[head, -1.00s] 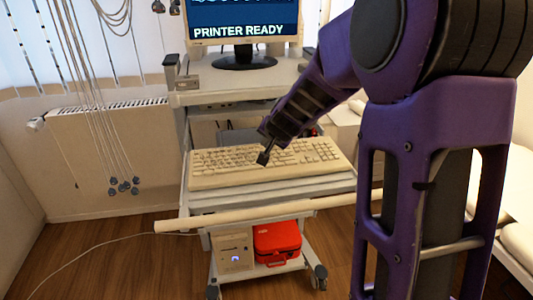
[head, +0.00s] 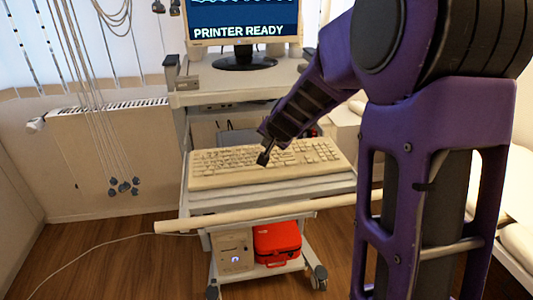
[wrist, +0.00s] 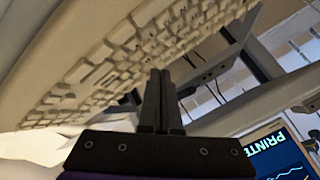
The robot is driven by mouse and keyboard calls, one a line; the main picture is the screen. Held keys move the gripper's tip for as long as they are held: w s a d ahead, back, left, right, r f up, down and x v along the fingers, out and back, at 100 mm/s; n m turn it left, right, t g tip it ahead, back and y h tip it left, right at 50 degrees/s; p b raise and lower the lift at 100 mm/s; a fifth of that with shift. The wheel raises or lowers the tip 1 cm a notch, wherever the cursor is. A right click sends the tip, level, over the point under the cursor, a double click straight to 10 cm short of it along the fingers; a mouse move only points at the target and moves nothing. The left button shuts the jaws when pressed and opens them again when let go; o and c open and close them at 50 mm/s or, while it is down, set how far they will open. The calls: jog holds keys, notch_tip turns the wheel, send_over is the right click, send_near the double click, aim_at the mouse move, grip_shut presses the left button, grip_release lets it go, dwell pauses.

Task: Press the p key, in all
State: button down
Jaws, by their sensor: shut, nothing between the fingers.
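A beige keyboard (head: 220,170) lies on the pull-out shelf of a cart. My gripper (head: 263,158) is shut and empty, pointing down at the keys right of the keyboard's middle. In the wrist view my gripper's fingers (wrist: 158,75) are together, with the keyboard (wrist: 110,50) close in front of them. The fingertips are at or just above the keys; I cannot tell whether they touch. The key legends are too small to read, so I cannot tell which one is the p key.
A monitor (head: 243,30) on the cart's top shelf reads "PRINTER READY". A pale bar (head: 250,212) crosses in front of the cart. A red case (head: 277,240) and a beige computer (head: 233,250) sit on the bottom shelf. Cables (head: 100,100) hang at left.

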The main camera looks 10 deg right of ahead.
jog(key=shift+f, duration=0.2)
dwell(0.5)
jog(key=shift+f+b, duration=0.3)
jog(key=shift+b, duration=0.25)
jog(key=shift+f+b, duration=0.3)
jog(key=shift+b, duration=0.1)
dwell(0.6)
jog(key=shift+r+p, duration=0.7)
jog(key=shift+r, duration=0.05)
notch_tip(320, 180, up, 5)
jog(key=p, duration=0.4)
jog(key=shift+r+p, duration=0.1)
jog(key=shift+p, duration=0.2)
